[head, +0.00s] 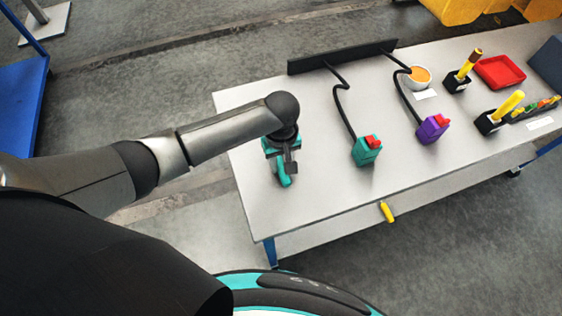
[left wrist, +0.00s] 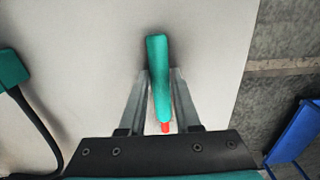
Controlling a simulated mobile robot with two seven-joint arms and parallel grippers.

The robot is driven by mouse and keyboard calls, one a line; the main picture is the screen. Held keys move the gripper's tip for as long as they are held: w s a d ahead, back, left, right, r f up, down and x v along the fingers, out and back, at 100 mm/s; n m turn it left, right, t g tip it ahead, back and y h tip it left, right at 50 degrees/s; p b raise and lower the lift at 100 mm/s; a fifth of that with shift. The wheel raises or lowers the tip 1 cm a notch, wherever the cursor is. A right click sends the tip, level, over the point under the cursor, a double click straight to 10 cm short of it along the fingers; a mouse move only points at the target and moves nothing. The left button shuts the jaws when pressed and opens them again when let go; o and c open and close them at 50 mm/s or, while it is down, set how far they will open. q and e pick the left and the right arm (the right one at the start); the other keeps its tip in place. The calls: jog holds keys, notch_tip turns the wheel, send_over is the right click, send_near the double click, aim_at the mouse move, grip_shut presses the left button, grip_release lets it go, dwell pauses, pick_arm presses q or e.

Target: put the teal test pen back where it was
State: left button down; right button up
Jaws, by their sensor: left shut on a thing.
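My left gripper (head: 287,165) is over the left end of the grey-white table. It is shut on the teal test pen, whose lower teal end (head: 285,181) shows below the fingers. In the left wrist view, the pen (left wrist: 158,70) lies between the two fingers of my gripper (left wrist: 160,80), with a red tip (left wrist: 166,127) at its near end. I cannot tell whether the pen touches the table. A teal box (head: 365,152) with a red part on top and a black cord stands to the right, apart from the gripper. My right gripper is not in view.
A purple box (head: 432,129) with a red top and cord stands farther right. A black bar (head: 342,56) runs along the back edge. Beyond are an orange-filled bowl (head: 418,76), a red tray (head: 500,72) and black holders with yellow-handled tools. A yellow object (head: 387,212) is at the front edge.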

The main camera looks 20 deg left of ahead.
aim_at(281, 166)
pick_arm(q)
jog(key=shift+f, duration=0.1)
jog(key=shift+f, duration=0.1)
jog(key=c, duration=0.6)
grip_release()
notch_tip(281, 166, up, 12)
jog(key=shift+r+p, duration=0.2)
jog(key=shift+p, duration=0.85)
